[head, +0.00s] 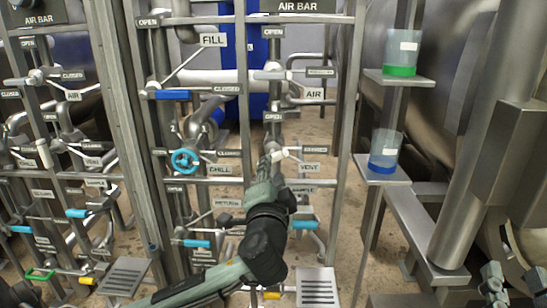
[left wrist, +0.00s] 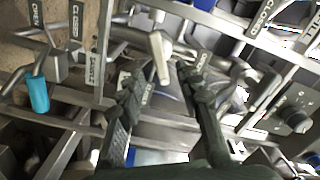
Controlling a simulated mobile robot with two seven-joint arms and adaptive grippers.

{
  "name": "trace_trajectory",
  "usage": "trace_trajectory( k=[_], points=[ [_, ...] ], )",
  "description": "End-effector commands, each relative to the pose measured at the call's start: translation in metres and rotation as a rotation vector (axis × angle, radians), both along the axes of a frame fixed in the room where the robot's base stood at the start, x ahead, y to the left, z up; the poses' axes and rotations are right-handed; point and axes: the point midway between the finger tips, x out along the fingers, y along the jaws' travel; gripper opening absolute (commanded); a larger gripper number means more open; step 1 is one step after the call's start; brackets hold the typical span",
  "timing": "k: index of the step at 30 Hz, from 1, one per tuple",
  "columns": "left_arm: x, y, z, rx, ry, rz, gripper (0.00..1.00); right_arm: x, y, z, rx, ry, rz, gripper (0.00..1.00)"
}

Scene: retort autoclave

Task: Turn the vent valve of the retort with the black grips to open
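The vent valve has a cream lever handle (head: 279,155) on the middle pipe panel, by a VENT label (head: 309,167) and a CLOSED label (head: 314,150). My left gripper (head: 270,163) is at this handle in the head view and partly covers it. In the left wrist view, the cream handle (left wrist: 160,57) shows between the two fingertips of my left gripper (left wrist: 160,75), with gaps on both sides. That gripper is open. My right gripper (head: 515,272) is at the lower right, far from the valve, with its fingers apart and nothing between them.
A blue lever (head: 172,95), a blue CHILL handwheel (head: 185,161) and cyan levers surround the vent valve. Steel uprights and crossbars frame the panel. A second panel stands at the left with its own cream handle (head: 44,153). Shelves with green (head: 402,55) and blue (head: 385,152) beakers stand right.

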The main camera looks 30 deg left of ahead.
Motion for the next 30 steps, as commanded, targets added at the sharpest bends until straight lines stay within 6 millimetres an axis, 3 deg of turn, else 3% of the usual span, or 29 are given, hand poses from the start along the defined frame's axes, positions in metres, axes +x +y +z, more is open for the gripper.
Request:
trace_trajectory(
  k=[10, 22, 30],
  points=[
    [0.045, 0.029, 0.001, 0.003, -0.002, 0.002, 0.34, -0.001, -0.001, 0.004, 0.010, -0.029, -0.003, 0.34],
    [0.055, 0.034, 0.001, 0.000, -0.001, 0.000, 0.34, -0.001, -0.002, 0.006, 0.013, -0.038, -0.003, 0.34],
    [0.054, 0.034, 0.001, 0.000, -0.001, 0.000, 0.03, -0.001, -0.002, 0.006, 0.013, -0.038, -0.003, 0.34]
  ],
)
